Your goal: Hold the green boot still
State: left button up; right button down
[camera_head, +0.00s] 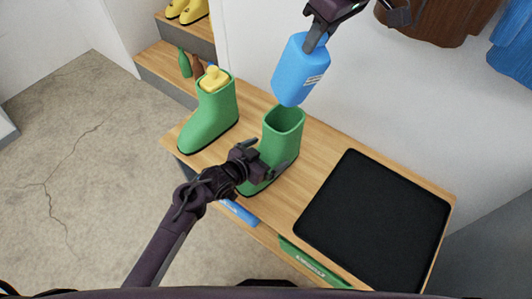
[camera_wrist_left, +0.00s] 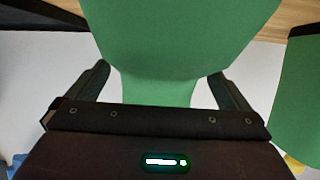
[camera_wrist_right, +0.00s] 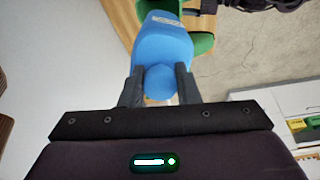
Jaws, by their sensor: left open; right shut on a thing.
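The green boot (camera_head: 284,122) stands upright on the wooden bench, its top open. My left gripper (camera_head: 264,160) is at its side, and the left wrist view shows the boot (camera_wrist_left: 180,50) between the two spread fingers, which are open. My right gripper (camera_head: 316,38) is shut on a blue bottle (camera_head: 300,72), held tilted with its lower end just over the boot's opening. The right wrist view shows the bottle (camera_wrist_right: 163,45) between the fingers. A second green boot (camera_head: 210,115) stands to the left with a yellow object (camera_head: 213,79) in its top.
A black tray (camera_head: 375,220) lies empty on the right of the wooden bench (camera_head: 312,180). Yellow shoes (camera_head: 187,10) and small bottles (camera_head: 185,63) sit on shelves at the back left. Brown and blue items hang at the upper right. A white wall stands behind the bench.

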aim_at(295, 37)
pick_arm(q)
jog(key=shift+c, duration=0.4)
jog(key=c, duration=1)
